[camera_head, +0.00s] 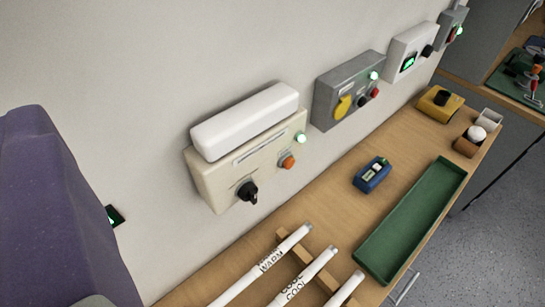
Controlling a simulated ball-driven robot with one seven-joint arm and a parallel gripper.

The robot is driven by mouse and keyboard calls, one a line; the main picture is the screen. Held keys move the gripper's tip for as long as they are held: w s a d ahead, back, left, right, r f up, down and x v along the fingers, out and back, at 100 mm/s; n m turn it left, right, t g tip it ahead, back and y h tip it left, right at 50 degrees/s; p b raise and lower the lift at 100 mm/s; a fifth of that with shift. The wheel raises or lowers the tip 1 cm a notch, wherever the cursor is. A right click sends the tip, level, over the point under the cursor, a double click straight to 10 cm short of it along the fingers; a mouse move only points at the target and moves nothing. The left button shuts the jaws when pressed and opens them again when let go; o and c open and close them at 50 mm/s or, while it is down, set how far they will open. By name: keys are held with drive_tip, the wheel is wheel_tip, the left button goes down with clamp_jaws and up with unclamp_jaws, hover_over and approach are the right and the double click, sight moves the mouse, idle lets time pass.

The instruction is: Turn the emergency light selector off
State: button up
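The emergency light unit (208,183) is a cream box on the wall, left of centre, with a white rounded light bar (246,121) along its top. A black selector knob (247,192) sits low on its front face. To the right of the knob are an orange button (288,162) and a lit green lamp (301,138). The label strip on the box is too small to read, and I cannot tell the knob's exact position mark. My gripper's fingers do not show. A large purple part, which seems to be mine, fills the left edge, apart from the unit.
The wooden bench below holds white tubes (262,266) on a rack, a blue device (372,175), a green tray (398,236) and a yellow box (440,104).

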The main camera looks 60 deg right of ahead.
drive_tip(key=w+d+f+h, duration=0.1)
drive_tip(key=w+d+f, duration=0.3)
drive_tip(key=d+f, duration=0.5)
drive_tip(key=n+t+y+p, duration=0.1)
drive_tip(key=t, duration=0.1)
approach(255, 196)
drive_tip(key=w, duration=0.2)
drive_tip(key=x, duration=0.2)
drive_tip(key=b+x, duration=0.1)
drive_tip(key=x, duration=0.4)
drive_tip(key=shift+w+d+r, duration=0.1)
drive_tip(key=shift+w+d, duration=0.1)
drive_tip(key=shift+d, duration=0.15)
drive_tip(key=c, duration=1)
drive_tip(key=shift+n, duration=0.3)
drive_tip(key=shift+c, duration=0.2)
